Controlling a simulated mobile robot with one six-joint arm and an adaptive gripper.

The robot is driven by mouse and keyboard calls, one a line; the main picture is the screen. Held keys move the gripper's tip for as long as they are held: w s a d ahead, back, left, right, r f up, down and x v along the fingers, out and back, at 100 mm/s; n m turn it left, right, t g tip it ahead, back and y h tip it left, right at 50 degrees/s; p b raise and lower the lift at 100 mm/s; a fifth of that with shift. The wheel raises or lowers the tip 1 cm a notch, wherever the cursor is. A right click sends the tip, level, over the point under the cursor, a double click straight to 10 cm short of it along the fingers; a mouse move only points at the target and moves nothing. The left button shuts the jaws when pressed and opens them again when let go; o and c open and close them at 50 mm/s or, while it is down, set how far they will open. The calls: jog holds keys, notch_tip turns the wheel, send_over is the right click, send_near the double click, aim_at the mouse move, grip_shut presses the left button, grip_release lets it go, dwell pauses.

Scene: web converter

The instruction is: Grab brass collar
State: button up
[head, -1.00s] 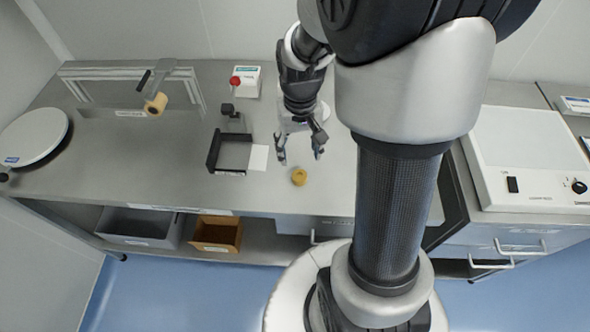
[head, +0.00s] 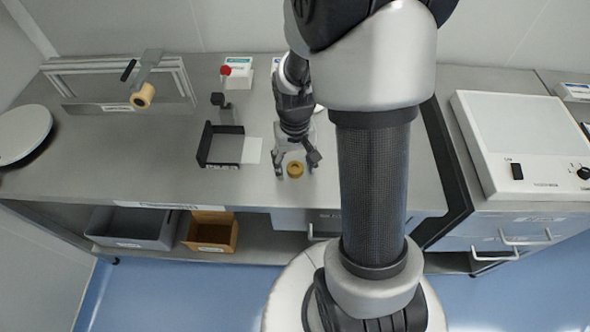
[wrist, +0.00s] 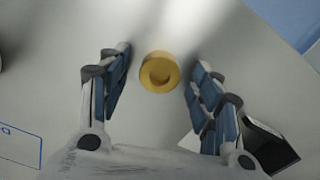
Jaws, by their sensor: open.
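The brass collar (head: 295,169) is a small yellow ring lying flat on the grey bench top, near the front edge. In the wrist view the collar (wrist: 159,72) sits between and slightly beyond the two fingertips, with a gap on each side. My gripper (head: 295,172) is open and empty, pointing down at the bench around the collar in the head view. In the wrist view both fingers of my gripper (wrist: 160,75) show, apart from the collar. I cannot tell the exact height of the fingertips above the bench.
A black open frame (head: 221,160) and a white card (head: 252,151) lie left of my gripper. A red-knobbed box (head: 238,73) stands behind. A roller stand (head: 143,96) is at the back left. A flat white device (head: 525,140) is at the right. The bench front is clear.

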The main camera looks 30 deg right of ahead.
jog(key=shift+c, duration=0.3)
jog(key=c, duration=1.3)
jog(key=shift+o, duration=0.2)
jog(key=shift+r, duration=0.15)
